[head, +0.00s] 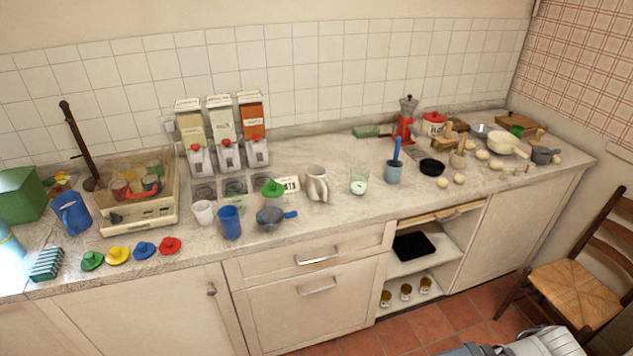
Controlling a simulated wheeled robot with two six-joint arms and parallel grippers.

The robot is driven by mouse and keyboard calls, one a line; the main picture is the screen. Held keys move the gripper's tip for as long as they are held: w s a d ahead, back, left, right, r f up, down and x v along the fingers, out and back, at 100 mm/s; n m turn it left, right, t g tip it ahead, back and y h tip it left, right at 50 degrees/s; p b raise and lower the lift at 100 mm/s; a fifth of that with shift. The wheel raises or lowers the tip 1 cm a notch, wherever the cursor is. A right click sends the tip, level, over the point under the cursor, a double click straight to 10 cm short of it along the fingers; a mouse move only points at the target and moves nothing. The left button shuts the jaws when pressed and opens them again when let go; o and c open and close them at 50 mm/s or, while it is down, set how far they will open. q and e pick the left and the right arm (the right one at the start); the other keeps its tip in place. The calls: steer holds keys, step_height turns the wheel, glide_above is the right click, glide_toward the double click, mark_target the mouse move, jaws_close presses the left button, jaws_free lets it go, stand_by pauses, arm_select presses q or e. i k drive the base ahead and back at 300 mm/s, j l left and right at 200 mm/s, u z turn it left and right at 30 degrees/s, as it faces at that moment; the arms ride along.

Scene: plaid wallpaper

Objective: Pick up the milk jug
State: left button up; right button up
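A pale, shiny jug with a handle (317,184) stands upright near the middle of the counter (340,222); it looks like the milk jug. A larger blue jug (72,215) stands at the left, beside the dish rack. Neither of my grippers shows in the head view. A grey shape cut off at the bottom right edge may be part of my body; I cannot tell.
A glass (359,182) and a blue-handled cup (394,172) stand right of the pale jug. A dark pan (272,217), a blue cup (230,222) and a white cup (203,212) stand to its left. Dispensers (223,130) stand behind. A chair (570,285) is at right.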

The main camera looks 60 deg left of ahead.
mark_target(315, 175)
steer(key=u, duration=1.7)
